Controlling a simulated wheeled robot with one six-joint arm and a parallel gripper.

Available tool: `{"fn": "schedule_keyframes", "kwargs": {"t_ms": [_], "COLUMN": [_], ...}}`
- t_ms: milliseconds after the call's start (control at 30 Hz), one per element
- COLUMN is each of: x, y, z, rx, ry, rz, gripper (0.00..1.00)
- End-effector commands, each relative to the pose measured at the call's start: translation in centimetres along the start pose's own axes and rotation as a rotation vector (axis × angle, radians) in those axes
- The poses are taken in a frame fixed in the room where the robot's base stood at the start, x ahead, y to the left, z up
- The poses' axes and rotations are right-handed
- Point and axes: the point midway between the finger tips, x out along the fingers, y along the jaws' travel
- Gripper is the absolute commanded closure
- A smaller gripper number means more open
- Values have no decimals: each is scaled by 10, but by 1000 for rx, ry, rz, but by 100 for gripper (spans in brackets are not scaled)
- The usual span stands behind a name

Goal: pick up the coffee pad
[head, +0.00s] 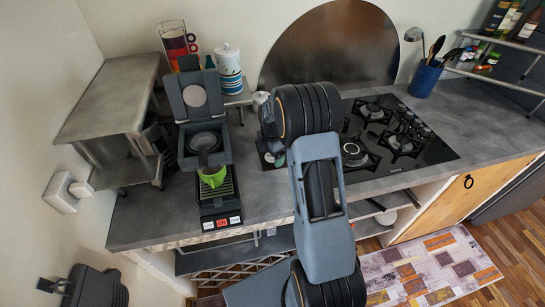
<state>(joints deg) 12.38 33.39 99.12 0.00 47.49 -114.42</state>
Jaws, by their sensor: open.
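I cannot make out a coffee pad for certain. A coffee machine (187,163) stands on the left part of the counter with its lid raised. A pale round disc (194,96) shows on the inside of the lid; I cannot tell whether it is part of the machine. A dark round holder (203,139) sits in the open top. A green cup (212,177) stands below it. My arm rises across the middle and bends above the counter. My gripper cannot be made out; it seems hidden behind my arm.
A dark item with pale teal patches (268,156) is partly hidden by my arm. A gas hob (395,140) lies to the right, with a blue utensil pot (424,79) behind it. A metal shelf (110,95), striped canister (229,68) and stacked cups (178,44) flank the machine.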

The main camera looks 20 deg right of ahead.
Motion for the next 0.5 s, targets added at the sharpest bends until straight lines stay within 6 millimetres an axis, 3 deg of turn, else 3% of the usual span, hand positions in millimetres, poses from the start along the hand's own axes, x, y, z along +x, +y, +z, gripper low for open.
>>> {"fn": "schedule_keyframes", "kwargs": {"t_ms": [500], "x": [5], "y": [0], "z": [0], "rx": [0], "ry": [0], "rz": [0], "gripper": [11]}}
